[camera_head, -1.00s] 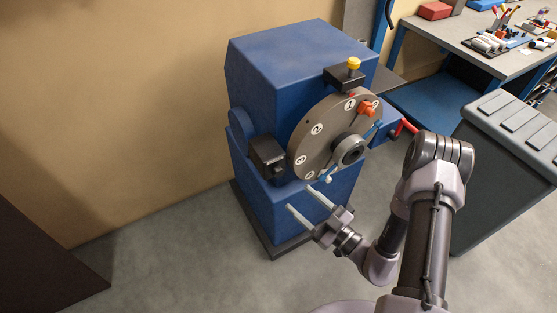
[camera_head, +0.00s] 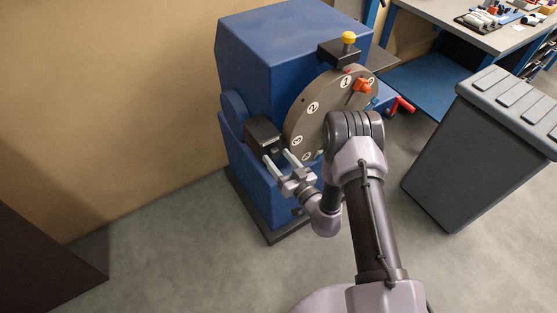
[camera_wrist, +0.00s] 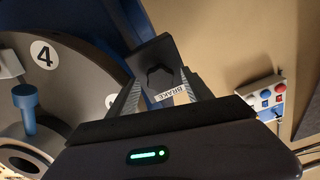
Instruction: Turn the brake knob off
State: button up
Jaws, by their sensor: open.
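The brake knob is a dark lobed knob (camera_wrist: 160,77) on the face of a black block, with a white BRAKE label (camera_wrist: 172,93) beside it in the wrist view. In the head view the black brake block (camera_head: 262,133) sits at the left edge of the round dial, on the blue machine (camera_head: 270,60). My gripper (camera_head: 277,157) is open, its fingertips close in front of the block. In the wrist view the fingers (camera_wrist: 160,86) stand either side of the knob. I cannot tell whether they touch it.
The grey numbered dial (camera_head: 302,123) is just right of my gripper, partly hidden by my arm. A blue peg (camera_wrist: 27,108) sticks out of it. A control box (camera_wrist: 264,97) with coloured buttons shows at right.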

jog(key=shift+w+a, duration=0.1)
jog(key=shift+w, duration=0.05)
grip_shut()
